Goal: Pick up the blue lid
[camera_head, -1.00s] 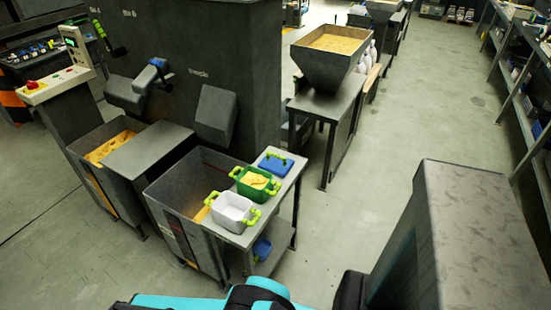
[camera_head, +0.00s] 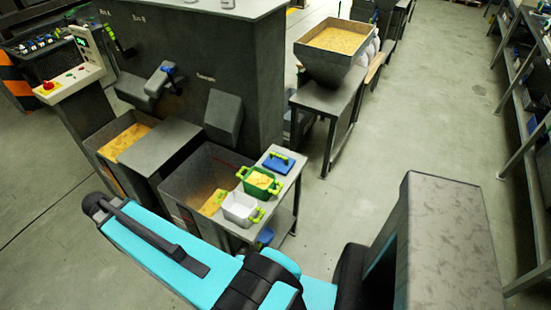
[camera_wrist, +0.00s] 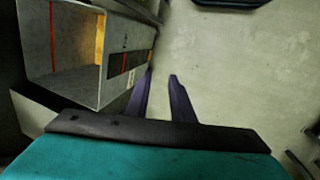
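The blue lid (camera_head: 279,163), with a green handle on top, lies flat at the far end of a small metal side table (camera_head: 283,188). A green box (camera_head: 259,181) with yellow contents stands in front of it, and a white box (camera_head: 240,208) with green handles stands nearer. My gripper (camera_wrist: 160,77) shows in the wrist view as two dark fingers, apart and with nothing between them. Bare floor lies behind them. The lid is not in the wrist view. In the head view my arm extends to the left, and the gripper fingers are not visible there.
A grey bin (camera_head: 202,173) with some yellow material adjoins the table; a grey bin wall (camera_wrist: 118,62) is close on the left in the wrist view. A blue item (camera_head: 265,237) sits on the table's lower shelf. Floor right of the table is clear.

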